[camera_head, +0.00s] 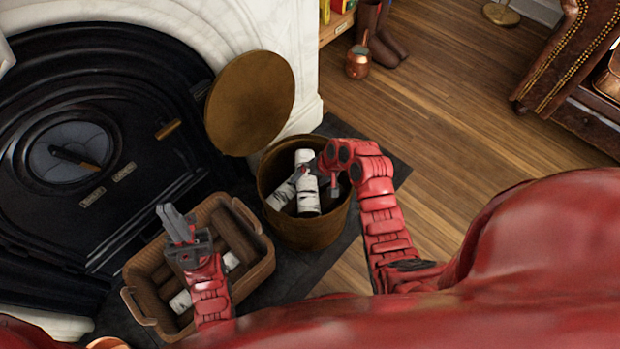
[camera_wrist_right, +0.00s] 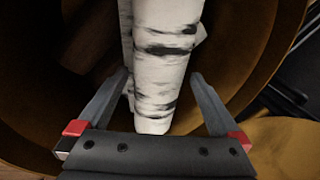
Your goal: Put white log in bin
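A round brass-coloured bin (camera_head: 312,236) stands on the dark hearth and holds white, black-marked birch logs. One white log (camera_head: 307,198) leans upright in the bin, and another (camera_head: 281,197) lies slanted at its left. My right gripper (camera_wrist_right: 158,95) is inside the bin's mouth, fingers apart, with a white log (camera_wrist_right: 163,65) showing between and beyond them; no grip on it is visible. My left gripper (camera_head: 176,222) is above the wicker basket (camera_head: 262,262), its fingers close together and holding nothing visible. White log ends (camera_head: 181,301) show in the basket, partly hidden by my left arm.
A round brass disc (camera_head: 250,103) stands behind the bin against the white marble surround (camera_head: 300,55). The black fireplace (camera_head: 110,60) is at left. A copper pot (camera_head: 358,66), boots (camera_head: 382,35) and a leather armchair (camera_head: 565,60) stand farther back. The wooden floor (camera_head: 450,110) is clear.

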